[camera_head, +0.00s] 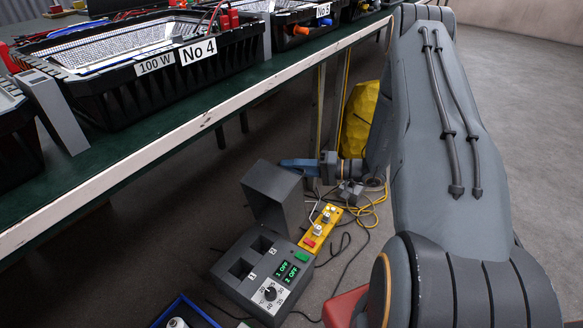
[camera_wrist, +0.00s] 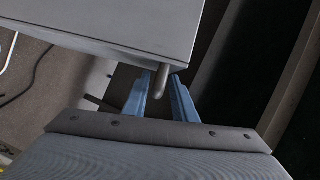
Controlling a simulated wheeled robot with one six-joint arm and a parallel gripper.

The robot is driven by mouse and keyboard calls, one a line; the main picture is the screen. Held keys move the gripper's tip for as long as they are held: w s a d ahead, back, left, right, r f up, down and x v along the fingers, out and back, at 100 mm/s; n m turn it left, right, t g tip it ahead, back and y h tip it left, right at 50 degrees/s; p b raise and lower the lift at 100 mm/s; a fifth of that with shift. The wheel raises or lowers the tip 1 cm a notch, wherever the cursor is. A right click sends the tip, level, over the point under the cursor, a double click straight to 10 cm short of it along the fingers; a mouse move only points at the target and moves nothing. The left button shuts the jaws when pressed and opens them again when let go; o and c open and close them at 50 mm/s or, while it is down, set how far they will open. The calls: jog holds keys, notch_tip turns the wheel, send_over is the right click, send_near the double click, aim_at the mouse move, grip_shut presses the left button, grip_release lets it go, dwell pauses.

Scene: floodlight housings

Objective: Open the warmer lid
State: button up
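The warmer (camera_head: 232,284) is a dark grey box on the floor. Its top has two square openings, a dial and green displays. Its lid (camera_head: 270,192) stands raised at the back edge, leaving the openings uncovered. In the wrist view the lid (camera_wrist: 115,22) is a grey panel at the upper left with a short rod-like handle (camera_wrist: 163,80) at its edge. My gripper (camera_head: 300,163) is at the lid's upper edge. Its blue fingers (camera_wrist: 160,98) are apart, one on each side of the handle, with gaps visible. Contact with the handle cannot be told.
A yellow strip with small fittings (camera_head: 321,228) lies right of the warmer. Cables (camera_head: 350,250) run over the floor there. A green-topped workbench (camera_head: 110,170) with floodlight housings (camera_head: 150,85) stands at the upper left. A blue-edged bin (camera_head: 192,310) is at the front. A yellow bag (camera_head: 358,120) stands behind.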

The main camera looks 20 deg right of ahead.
jog(key=f+p+v, duration=0.1)
jog(key=v, duration=0.6)
jog(key=shift+s+d+r+p, duration=0.2)
jog(key=shift+d+r+p, duration=0.2)
jog(key=shift+r, duration=0.15)
jog(key=p+v, duration=0.1)
jog(key=v, duration=0.8)
dwell(0.7)
jog(key=shift+a, duration=0.15)
dwell(0.5)
